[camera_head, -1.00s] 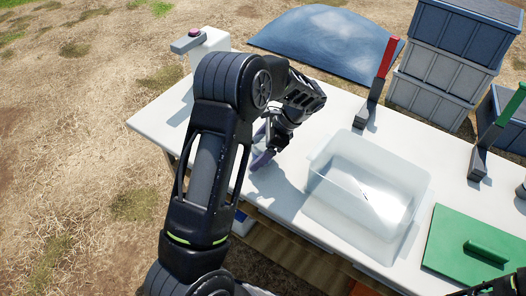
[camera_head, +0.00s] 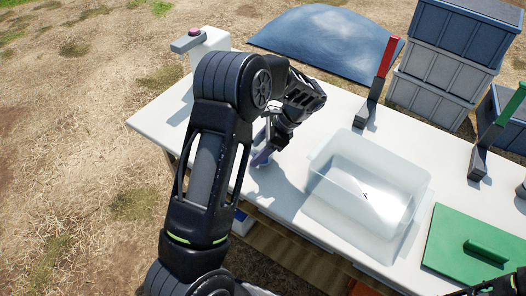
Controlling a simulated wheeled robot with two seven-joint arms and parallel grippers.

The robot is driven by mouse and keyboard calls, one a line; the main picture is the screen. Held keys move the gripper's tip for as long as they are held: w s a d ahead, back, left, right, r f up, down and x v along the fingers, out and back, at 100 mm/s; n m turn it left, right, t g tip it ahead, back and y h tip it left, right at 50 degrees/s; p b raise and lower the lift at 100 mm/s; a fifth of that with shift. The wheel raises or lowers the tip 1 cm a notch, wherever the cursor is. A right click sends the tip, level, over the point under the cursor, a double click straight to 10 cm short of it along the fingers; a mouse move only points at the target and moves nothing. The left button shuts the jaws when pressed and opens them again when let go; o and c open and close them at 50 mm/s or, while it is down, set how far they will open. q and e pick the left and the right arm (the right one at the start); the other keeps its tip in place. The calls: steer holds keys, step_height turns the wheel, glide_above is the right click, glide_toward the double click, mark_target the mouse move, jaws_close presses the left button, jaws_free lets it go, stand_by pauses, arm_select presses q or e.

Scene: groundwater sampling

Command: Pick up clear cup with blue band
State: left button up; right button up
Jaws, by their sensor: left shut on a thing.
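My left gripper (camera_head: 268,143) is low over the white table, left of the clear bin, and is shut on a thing. A small bluish-purple piece (camera_head: 262,157) shows at its fingertips. It fits the band of the clear cup, but the rest of the cup is hidden or too faint to make out. I cannot tell whether it touches the table. A dark part of my right arm (camera_head: 502,284) shows at the bottom right corner; its fingers cannot be made out.
A clear empty-looking bin (camera_head: 322,207) stands on the white table (camera_head: 285,187). A green board with a handle (camera_head: 447,240) lies to its right. Red-handled (camera_head: 388,57) and green-handled (camera_head: 512,103) upright levers stand behind. Grey crates (camera_head: 432,68) are stacked beyond. A small pedestal with a purple button (camera_head: 195,32) is at the back left.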

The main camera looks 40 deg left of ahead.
arm_select(q)
steer(key=c, duration=0.5)
step_height(320, 180, up, 10)
steer(key=shift+p, duration=0.4)
